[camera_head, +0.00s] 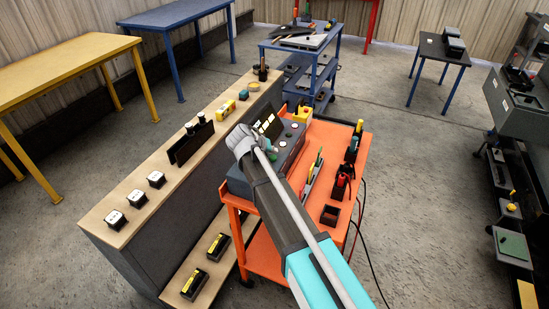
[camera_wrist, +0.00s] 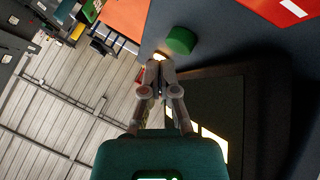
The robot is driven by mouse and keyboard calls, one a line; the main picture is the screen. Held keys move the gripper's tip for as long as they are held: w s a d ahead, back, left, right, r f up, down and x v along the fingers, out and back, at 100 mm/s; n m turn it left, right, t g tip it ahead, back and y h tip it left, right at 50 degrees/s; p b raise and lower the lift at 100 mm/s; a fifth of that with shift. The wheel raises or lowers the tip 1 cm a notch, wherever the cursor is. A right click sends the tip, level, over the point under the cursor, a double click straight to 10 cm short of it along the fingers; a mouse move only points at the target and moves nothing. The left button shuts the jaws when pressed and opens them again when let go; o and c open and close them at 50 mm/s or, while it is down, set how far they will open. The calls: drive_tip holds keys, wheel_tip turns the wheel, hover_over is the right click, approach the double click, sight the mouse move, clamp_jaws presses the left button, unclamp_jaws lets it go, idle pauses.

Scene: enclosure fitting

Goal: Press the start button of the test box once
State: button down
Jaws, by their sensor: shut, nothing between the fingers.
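The test box (camera_head: 292,141) is a dark grey case on the orange cart, with a raised dark display showing pale yellow blocks (camera_head: 268,124) and small round controls on its top. My arm covers its near part. In the wrist view a round green button (camera_wrist: 181,40), seemingly the start button, stands out from the dark panel (camera_wrist: 222,57). My gripper (camera_wrist: 161,65) is shut and empty. Its fingertips show just below and left of the green button; I cannot tell the gap in depth.
A yellow box with a red knob (camera_head: 302,113) stands behind the test box. Tools and holders stand on the orange cart (camera_head: 312,226), right of my arm. A wooden-topped bench (camera_head: 152,172) with several small devices runs along the left. A red label (camera_wrist: 280,8) shows near the green button.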

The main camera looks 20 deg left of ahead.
sight(273, 158)
drive_tip(key=shift+f, duration=0.2)
drive_tip(key=shift+f+b, duration=0.25)
drive_tip(key=shift+b, duration=0.2)
drive_tip(key=shift+f+b, duration=0.4)
idle(1.0)
drive_tip(key=shift+r, duration=0.1)
idle(0.4)
drive_tip(key=shift+r+p, duration=0.8)
drive_tip(key=shift+p, duration=0.1)
wheel_tip(273, 158, up, 5)
drive_tip(key=p, duration=0.5)
idle(0.8)
